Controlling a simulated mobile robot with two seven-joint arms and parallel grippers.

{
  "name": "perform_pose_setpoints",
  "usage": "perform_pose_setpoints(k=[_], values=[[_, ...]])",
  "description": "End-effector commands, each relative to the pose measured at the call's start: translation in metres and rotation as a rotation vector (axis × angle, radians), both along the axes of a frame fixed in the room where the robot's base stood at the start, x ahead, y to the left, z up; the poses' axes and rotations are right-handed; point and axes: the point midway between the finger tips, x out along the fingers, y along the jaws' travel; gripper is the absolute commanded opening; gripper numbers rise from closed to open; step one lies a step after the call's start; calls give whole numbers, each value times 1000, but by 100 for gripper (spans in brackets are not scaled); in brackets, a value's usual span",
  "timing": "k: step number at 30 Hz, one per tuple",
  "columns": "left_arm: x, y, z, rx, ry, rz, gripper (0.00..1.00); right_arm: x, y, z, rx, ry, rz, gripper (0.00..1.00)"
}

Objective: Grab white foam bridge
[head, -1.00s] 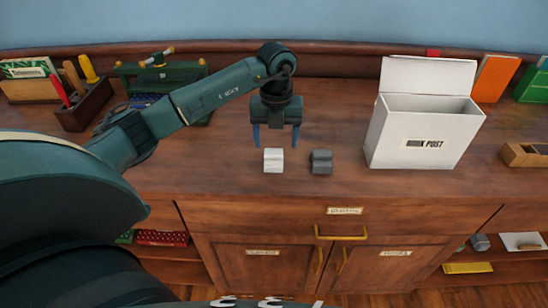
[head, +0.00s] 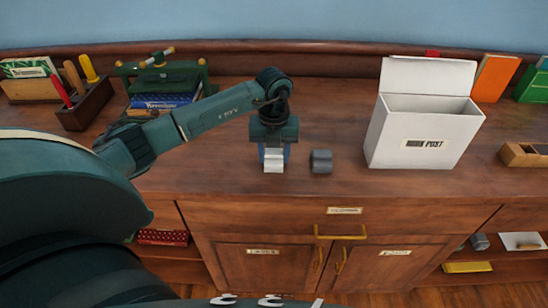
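The white foam bridge (head: 274,163) is a small white block on the wooden counter, left of a similar grey block. My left gripper (head: 274,155) is directly over it, pointing down, with its blue fingers on the left and right sides of the white block. The fingers look spread about the block's width. Whether they touch its sides cannot be told. The upper part of the block is partly hidden by the gripper. My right gripper is not in view.
A grey block (head: 321,161) stands just right of the white one. An open white post box (head: 423,133) is farther right on the counter (head: 225,178). A tool holder (head: 84,106) and a green press (head: 163,79) stand at the left. The counter's front edge is close.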

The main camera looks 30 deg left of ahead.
Motion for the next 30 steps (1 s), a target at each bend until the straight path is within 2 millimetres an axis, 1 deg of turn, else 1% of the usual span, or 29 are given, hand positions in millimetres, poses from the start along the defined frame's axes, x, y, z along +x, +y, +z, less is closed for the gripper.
perform_pose_setpoints(k=[1,6,14,17,20,24,27,30], values=[[0,0,0,0,0,0,36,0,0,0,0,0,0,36],[0,0,0,0,0,0,22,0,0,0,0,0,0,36],[0,0,3,0,-1,0,22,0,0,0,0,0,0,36],[1,0,13,-1,-4,-1,22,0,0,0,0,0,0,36],[1,0,32,-1,-6,-2,22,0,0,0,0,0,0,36],[1,0,61,-1,-6,0,22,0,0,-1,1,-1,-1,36],[1,0,79,0,-5,-1,22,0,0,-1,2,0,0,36],[1,0,92,0,-4,0,22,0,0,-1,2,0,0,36]])
